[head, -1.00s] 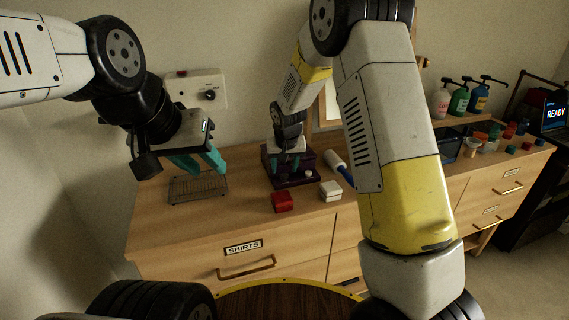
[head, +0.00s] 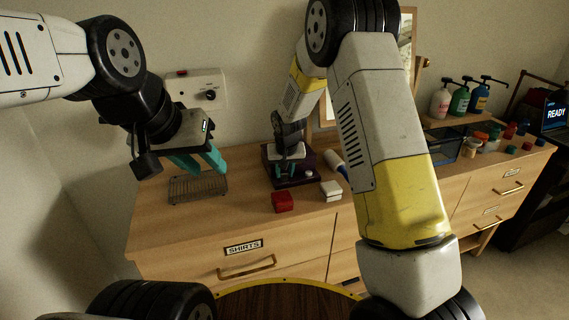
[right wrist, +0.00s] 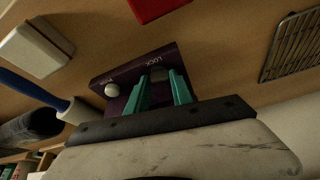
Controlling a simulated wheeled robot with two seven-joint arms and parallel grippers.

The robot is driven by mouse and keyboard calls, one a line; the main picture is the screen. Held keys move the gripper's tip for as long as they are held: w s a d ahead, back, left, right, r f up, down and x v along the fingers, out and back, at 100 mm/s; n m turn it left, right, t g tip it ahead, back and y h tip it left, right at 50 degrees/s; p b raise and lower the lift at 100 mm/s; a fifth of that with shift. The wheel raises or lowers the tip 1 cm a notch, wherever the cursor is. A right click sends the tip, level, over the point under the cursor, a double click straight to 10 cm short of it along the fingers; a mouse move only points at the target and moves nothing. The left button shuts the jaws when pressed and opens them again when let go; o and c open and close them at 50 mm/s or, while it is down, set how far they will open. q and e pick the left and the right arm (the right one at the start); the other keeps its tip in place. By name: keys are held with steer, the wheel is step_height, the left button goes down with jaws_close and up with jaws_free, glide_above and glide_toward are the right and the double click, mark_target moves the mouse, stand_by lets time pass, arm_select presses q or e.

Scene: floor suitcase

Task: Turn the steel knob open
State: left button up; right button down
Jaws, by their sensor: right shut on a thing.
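A dark purple box (head: 307,157) stands on the dresser, with a round white knob (right wrist: 111,90) on its front face. The small steel knob (right wrist: 158,73) sits beside the word LOCK on that face in the right wrist view. My right gripper (right wrist: 162,88) has its teal fingers on both sides of the steel knob and is shut on it; it also shows at the box in the head view (head: 288,170). The steel knob is mostly hidden by the fingers. My left gripper (head: 200,163) is open and empty above a wire rack at the left.
The wire rack (head: 198,188) lies on the dresser's left side. A red box (head: 282,202), a white box (head: 330,191) and a blue-handled roller (head: 335,160) lie close to the purple box. Pump bottles (head: 460,100) and small jars stand at the right.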

steer(key=shift+n+y, duration=0.4)
steer(key=shift+n, duration=0.8)
steer(key=c, duration=1.1)
jaws_free()
steer(key=shift+v, duration=3.9)
steer(key=shift+w+d, duration=0.1)
